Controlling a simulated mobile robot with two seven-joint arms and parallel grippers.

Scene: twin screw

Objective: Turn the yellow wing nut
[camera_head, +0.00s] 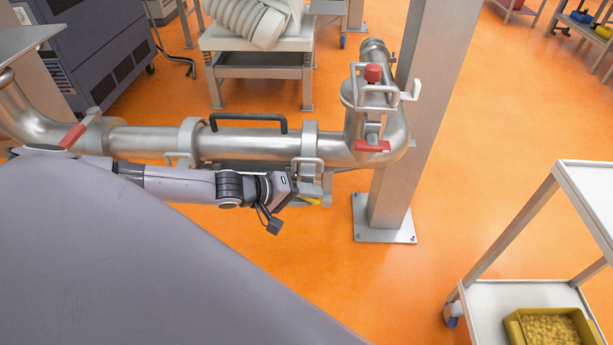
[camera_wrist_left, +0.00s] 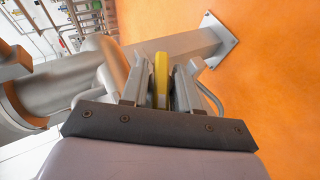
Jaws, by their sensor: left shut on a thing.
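The yellow wing nut (camera_head: 311,201) shows as a small yellow piece at the tip of my left gripper (camera_head: 306,194), below the clamp on the steel pipe. In the left wrist view the yellow wing nut (camera_wrist_left: 161,78) stands between the two grey fingers of my left gripper (camera_wrist_left: 161,85), which is shut on it. The fingers hide part of the nut, and its stud cannot be seen. My right gripper is in neither view.
The steel pipe (camera_head: 250,143) runs above my left arm, with a black handle (camera_head: 248,117) and red-handled valves (camera_head: 373,146). A steel column (camera_head: 412,120) stands right of the gripper. A white cart (camera_head: 500,298) with a yellow bin (camera_head: 512,325) is at lower right. Orange floor between is clear.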

